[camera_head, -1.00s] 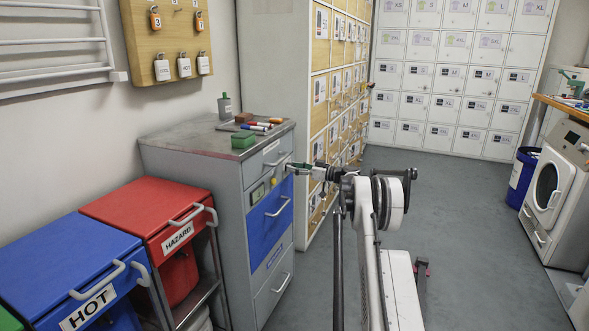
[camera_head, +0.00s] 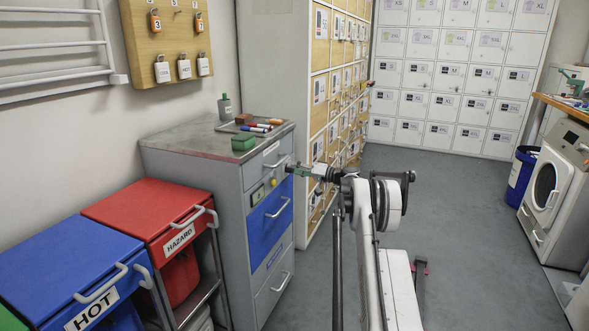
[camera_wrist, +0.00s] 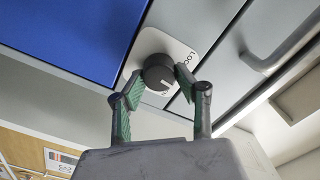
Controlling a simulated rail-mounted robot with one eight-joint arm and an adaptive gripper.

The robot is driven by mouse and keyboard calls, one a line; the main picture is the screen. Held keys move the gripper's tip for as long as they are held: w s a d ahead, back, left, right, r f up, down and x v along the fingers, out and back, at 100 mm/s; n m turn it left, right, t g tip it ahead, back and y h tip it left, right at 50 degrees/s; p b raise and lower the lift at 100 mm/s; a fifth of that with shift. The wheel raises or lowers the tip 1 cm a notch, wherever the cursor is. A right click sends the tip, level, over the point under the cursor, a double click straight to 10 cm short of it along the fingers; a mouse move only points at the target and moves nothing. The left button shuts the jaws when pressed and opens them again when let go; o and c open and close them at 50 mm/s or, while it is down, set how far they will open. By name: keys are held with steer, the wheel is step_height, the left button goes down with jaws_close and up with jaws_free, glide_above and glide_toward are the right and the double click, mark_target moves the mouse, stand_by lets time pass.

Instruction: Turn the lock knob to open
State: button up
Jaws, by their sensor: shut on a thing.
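The lock knob (camera_wrist: 158,72) is a round dark knob with a pale mark on a light plate (camera_wrist: 183,52) lettered "LOCK", on the front of the grey cabinet (camera_head: 194,200). My gripper (camera_wrist: 157,82), with green-padded fingers, is shut on the knob in the wrist view, one finger on each side. In the head view my gripper (camera_head: 298,168) reaches the cabinet's upper right front and hides the knob. The blue drawer (camera_head: 270,220) below appears shut. It is also the blue panel (camera_wrist: 75,30) in the wrist view.
A green box (camera_head: 243,142), several markers and a bottle (camera_head: 225,107) are on the cabinet top. Red (camera_head: 150,208) and blue (camera_head: 65,262) lidded bins stand left. Lockers (camera_head: 460,80) line the back.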

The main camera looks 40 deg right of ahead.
steer(key=shift+f+m+p, duration=0.2)
steer(key=shift+m+p, duration=0.1)
steer(key=shift+m, duration=3.5)
steer(key=o, duration=1.1)
steer(key=shift+o, duration=0.2)
steer(key=v, duration=1.2)
